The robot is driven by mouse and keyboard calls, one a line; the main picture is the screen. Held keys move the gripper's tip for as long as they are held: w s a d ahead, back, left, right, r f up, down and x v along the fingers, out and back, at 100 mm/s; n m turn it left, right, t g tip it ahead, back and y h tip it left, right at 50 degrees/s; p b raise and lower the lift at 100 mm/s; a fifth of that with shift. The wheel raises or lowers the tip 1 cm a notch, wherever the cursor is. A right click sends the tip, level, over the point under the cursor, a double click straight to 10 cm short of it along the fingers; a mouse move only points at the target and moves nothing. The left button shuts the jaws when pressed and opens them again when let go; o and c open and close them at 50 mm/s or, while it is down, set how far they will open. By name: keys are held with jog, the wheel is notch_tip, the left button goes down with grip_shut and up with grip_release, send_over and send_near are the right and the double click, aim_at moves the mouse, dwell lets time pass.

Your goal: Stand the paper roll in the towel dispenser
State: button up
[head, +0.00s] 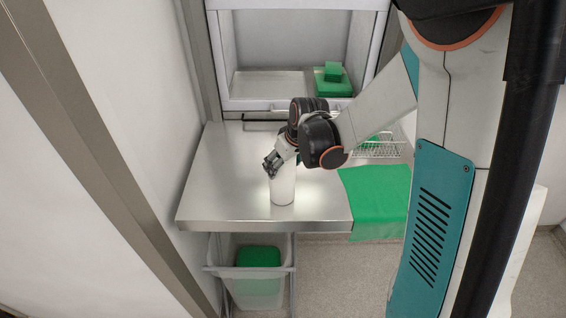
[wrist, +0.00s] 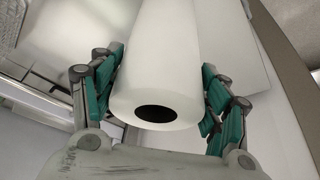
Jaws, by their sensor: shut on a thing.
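The white paper roll (head: 283,187) is upright over the front part of the steel table in the head view. I cannot tell whether its lower end touches the table top. My gripper (head: 273,164) is at its upper end, reaching in from the right and above. In the wrist view the roll (wrist: 165,50) lies between the green-padded fingers of my gripper (wrist: 160,82), with its dark core hole facing the camera. The gripper is shut on the roll. I cannot make out the towel dispenser in either view.
The steel table (head: 215,185) is bare to the left of the roll. A passthrough opening (head: 268,83) with green folded cloths (head: 333,85) is behind. A green cloth (head: 376,200) and a wire rack (head: 380,148) are right. A bin (head: 225,270) stands below the front edge.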

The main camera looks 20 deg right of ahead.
jog(key=shift+f, duration=0.2)
jog(key=o, duration=1.9)
jog(key=shift+r+p, duration=0.1)
jog(key=shift+p, duration=0.2)
jog(key=b+v, duration=0.1)
jog(key=v, duration=1.3)
jog(key=s+a+r+m+t, duration=0.1)
jog(key=s+m, duration=0.1)
jog(key=s, duration=0.6)
jog(key=s+r+m+t+h, duration=0.1)
jog(key=s, duration=0.8)
jog(key=shift+s+a+r+m+t, duration=0.3)
jog(key=shift+a+r+m+t, duration=0.1)
jog(key=shift+o, duration=0.5)
notch_tip(320, 180, down, 30)
jog(key=b, duration=3)
jog(key=shift+f+b, duration=0.2)
jog(key=shift+b, duration=0.15)
jog(key=shift+r, duration=0.1)
